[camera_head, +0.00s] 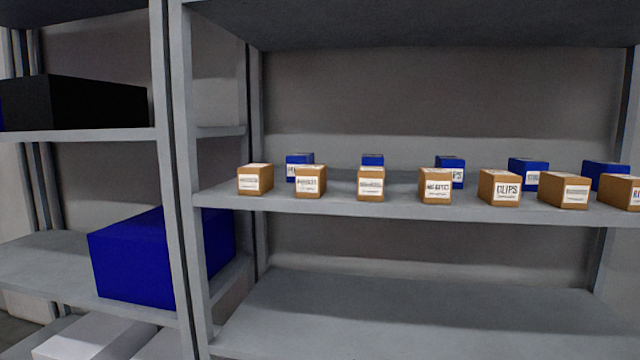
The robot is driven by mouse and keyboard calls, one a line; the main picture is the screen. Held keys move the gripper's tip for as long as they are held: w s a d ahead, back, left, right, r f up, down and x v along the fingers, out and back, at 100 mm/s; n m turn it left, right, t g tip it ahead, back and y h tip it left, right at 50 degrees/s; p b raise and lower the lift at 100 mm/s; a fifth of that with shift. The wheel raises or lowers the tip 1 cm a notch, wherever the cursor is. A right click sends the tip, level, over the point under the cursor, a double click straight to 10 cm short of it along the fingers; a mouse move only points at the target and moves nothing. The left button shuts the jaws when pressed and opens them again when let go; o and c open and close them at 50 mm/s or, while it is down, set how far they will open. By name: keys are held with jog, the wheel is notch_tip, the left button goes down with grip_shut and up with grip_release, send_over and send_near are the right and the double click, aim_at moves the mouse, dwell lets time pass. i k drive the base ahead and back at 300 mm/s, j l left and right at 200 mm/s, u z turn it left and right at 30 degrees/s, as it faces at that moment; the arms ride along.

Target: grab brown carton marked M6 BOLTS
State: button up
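Several small brown cartons stand in a row along the front of the middle shelf (400,208). The lettering on most labels is too blurred to read. The fourth carton from the left (435,174) has a white label with bold text that may read M6 BOLTS, but I cannot be sure. To its left stand three more brown cartons (370,175), (311,171), (255,170) with small, unreadable labels. To its right is a brown carton (500,176) marked CLIPS. My gripper is not in view.
Blue boxes (528,167) stand behind the brown cartons. Two more brown cartons (562,182), (618,185) are at the right. A grey upright (187,200) separates the left bay, which holds a large blue box (130,265) and a black box (95,103). The lower shelf (420,310) is bare.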

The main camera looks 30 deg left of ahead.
aim_at(435, 183)
jog(key=j+u, duration=0.35)
jog(key=i+j+u, duration=0.1)
jog(key=u, duration=0.3)
jog(key=j+z, duration=0.1)
jog(key=j, duration=0.3)
jog(key=k+j+z, duration=0.15)
jog(key=j, duration=0.3)
jog(key=j+z, duration=0.45)
jog(key=j, duration=1.3)
